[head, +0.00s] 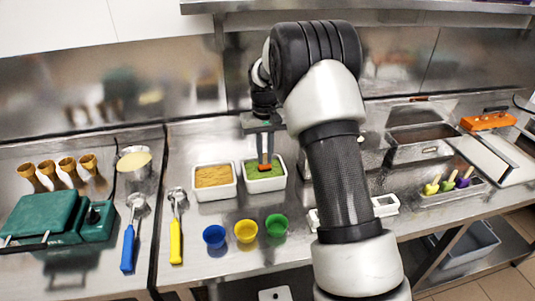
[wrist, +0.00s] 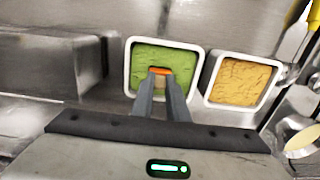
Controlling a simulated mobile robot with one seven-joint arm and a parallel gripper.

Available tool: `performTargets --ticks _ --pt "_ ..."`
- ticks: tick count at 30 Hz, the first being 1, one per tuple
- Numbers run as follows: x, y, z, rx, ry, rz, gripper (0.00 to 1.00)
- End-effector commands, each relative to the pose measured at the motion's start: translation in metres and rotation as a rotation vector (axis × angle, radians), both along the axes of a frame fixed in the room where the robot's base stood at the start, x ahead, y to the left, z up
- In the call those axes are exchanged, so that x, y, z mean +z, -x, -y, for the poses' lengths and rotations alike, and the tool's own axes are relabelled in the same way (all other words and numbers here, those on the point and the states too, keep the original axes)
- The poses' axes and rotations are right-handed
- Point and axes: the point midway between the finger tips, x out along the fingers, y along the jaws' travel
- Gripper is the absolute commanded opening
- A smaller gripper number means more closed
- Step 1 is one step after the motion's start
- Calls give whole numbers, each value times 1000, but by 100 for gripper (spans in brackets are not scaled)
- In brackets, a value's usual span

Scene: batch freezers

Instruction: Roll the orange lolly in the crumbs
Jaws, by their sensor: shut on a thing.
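My gripper (head: 264,155) points down over a white tub (head: 284,184) of green crumbs (head: 265,172). It is shut on the stick of the orange lolly (head: 264,168). In the wrist view the fingertips (wrist: 160,77) close on a tan stick, and the orange lolly (wrist: 159,70) shows just past them, over the green crumbs (wrist: 165,55). The lolly is low at the crumbs; I cannot tell how deep it sits. A second white tub (head: 232,192) of golden-brown crumbs (head: 213,176) stands beside it on the left, and also shows in the wrist view (wrist: 240,80).
Blue (head: 214,236), yellow (head: 245,231) and green (head: 276,227) cups stand in front of the tubs. Blue (head: 128,250) and yellow (head: 176,242) handled scoops lie to the left. A holder with several lollies (head: 448,185) and an orange object (head: 488,121) are at the right.

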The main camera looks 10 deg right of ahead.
Motion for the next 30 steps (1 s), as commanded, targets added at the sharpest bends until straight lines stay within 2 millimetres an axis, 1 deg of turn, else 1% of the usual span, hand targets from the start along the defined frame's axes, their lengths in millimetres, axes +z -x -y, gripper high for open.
performTargets --ticks 3,14,30 --pt "0 0 -4 1 0 0 0" --pt "3 0 -4 0 0 1 0" --pt "35 0 -4 0 0 1 0"
